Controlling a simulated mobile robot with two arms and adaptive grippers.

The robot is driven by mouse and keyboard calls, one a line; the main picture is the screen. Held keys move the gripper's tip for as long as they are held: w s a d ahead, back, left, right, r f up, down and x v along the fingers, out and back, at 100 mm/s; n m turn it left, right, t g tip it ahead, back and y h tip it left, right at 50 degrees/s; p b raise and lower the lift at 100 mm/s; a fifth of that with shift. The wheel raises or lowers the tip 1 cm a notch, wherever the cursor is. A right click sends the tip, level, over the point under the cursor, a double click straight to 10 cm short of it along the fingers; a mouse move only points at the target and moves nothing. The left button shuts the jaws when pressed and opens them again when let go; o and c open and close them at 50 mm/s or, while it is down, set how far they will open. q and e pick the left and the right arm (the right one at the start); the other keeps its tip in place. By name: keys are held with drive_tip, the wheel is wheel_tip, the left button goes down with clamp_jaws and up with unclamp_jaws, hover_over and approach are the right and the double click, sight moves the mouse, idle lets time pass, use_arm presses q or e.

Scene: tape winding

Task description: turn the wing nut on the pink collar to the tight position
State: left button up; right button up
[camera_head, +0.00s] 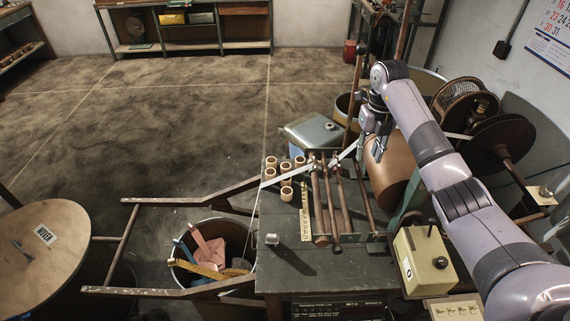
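My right arm comes in from the right, and its gripper (368,125) points down beside a large copper-brown drum (391,172) at the back of the dark workbench (300,262). The gripper's fingers are small and partly covered by the arm's own wrist, so I cannot tell whether they are open or shut. I cannot make out the pink collar or its wing nut; they are too small or hidden. My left gripper is not in view.
Dark reels (502,140) stand on the right. Rods (330,205) and several tan rings (286,180) are on the bench. A cream control box (425,262) is at its right front. A bin (248,232) stands to the left; the floor behind (150,125) is clear.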

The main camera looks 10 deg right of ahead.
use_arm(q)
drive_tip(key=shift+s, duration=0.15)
use_arm(e)
drive_tip(key=w+a+t+y, duration=0.2)
drive_tip(key=a+y, duration=0.3)
drive_tip(key=a, duration=0.6)
drive_tip(key=w+a+r+n+t+y, duration=0.1)
drive_tip(key=a+t+y, duration=0.3)
drive_tip(key=a, duration=0.8)
drive_tip(key=shift+w+a+n+t+y, duration=0.2)
drive_tip(key=shift+w+n+t+y, duration=0.15)
drive_tip(key=shift+w, duration=0.25)
